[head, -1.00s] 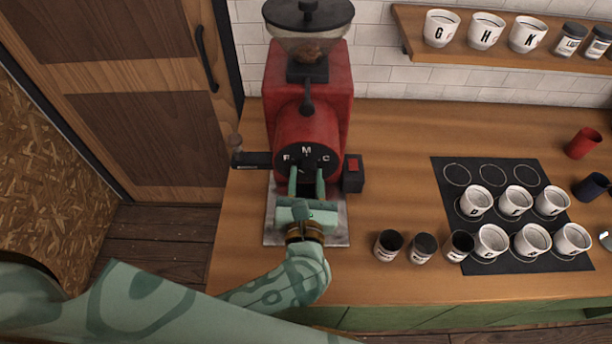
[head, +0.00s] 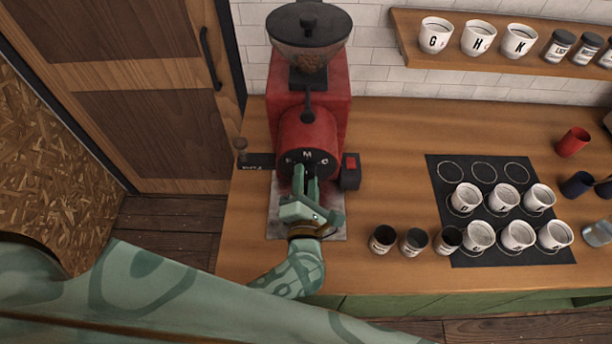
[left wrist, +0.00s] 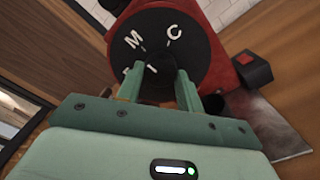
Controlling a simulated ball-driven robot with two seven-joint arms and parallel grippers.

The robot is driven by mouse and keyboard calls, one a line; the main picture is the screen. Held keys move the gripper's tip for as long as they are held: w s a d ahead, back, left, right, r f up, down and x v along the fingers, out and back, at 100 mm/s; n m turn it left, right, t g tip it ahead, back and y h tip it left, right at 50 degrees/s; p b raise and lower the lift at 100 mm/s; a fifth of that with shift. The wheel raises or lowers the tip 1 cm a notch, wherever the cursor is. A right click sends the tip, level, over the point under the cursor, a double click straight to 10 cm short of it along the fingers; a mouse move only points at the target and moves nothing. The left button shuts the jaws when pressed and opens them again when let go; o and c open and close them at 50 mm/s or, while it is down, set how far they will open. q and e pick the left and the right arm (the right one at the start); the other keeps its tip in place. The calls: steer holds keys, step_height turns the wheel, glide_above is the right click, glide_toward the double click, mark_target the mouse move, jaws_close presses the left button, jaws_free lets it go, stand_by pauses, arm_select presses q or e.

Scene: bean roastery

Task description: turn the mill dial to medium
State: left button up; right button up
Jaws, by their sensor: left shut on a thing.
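The red mill (head: 308,115) stands on the counter with a round black dial (head: 322,160) on its front. In the left wrist view the dial (left wrist: 195,55) shows a white M, a C and a partly hidden letter at the left. My left gripper (head: 306,176) is shut on the dark knob (left wrist: 160,75) at the dial's centre, one finger on each side. A short white mark on the knob seems to point towards M, but its exact alignment is hard to tell. The gripper is rolled relative to the dial. My right gripper is out of view.
A black box with a red switch (head: 350,162) sits at the mill's right. A dark handle (head: 258,161) sticks out at its left. Several dark jars (head: 415,241) and white cups on a black mat (head: 440,180) stand to the right.

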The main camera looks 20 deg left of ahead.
arm_select(q)
steer(key=shift+m, duration=0.5)
steer(key=o, duration=1)
